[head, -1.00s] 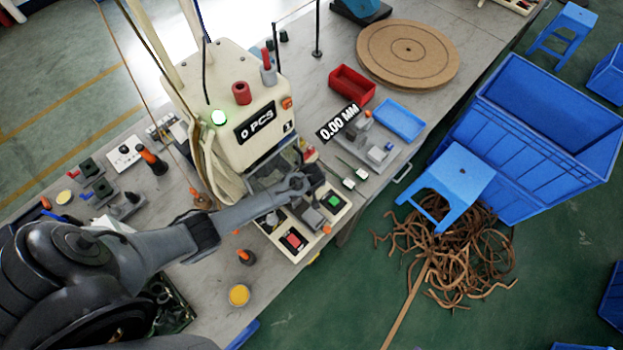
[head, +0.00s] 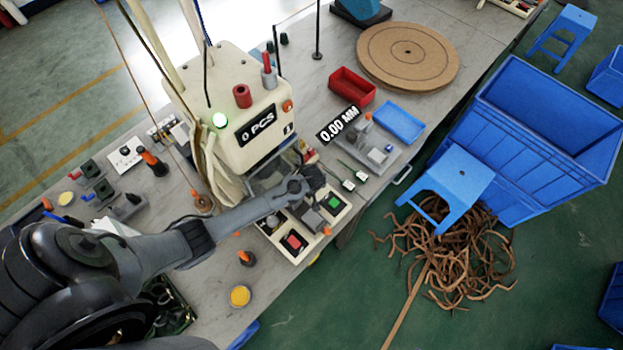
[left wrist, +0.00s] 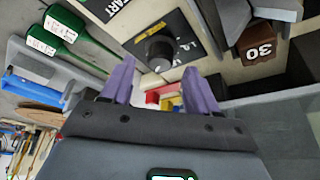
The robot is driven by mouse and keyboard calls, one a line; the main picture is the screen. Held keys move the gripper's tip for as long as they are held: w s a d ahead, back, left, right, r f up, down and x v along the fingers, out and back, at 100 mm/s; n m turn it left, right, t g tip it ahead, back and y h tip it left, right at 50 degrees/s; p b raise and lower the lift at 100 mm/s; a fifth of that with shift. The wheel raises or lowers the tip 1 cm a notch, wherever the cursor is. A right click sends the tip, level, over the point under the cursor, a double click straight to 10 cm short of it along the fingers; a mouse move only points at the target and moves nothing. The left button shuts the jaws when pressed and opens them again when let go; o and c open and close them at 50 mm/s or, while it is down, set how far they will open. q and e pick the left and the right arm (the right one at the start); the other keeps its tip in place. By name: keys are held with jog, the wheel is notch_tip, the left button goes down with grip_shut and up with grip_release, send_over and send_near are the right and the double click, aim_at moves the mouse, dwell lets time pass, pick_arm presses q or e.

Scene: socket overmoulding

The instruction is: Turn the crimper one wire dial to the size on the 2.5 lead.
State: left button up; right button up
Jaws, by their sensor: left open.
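The crimper (head: 190,75) is a cream machine on the bench with a "0 PCS" display. In the left wrist view a black round dial (left wrist: 160,50) sits on a dark plate with white markings, partly unreadable. My left gripper (left wrist: 158,68) is open. Its two purple fingers point at the dial from either side, and I cannot tell whether they touch it. In the head view the left gripper (head: 312,178) is at the crimper's front, and it hides the dial. Two green leads with white tags (left wrist: 45,38) lie beside it; their print is too small to read. My right gripper is not in view.
Red (head: 294,241) and green (head: 333,202) buttons sit on the crimper's front base. A brown block marked 30 (left wrist: 260,45) is right of the dial. A grey fixture with a "0.00 MM" display (head: 339,122), a red bin (head: 352,86) and a blue tray (head: 400,122) stand rightward.

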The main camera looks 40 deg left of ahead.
pick_arm(q)
jog(key=v, duration=0.8)
jog(key=shift+p, duration=0.3)
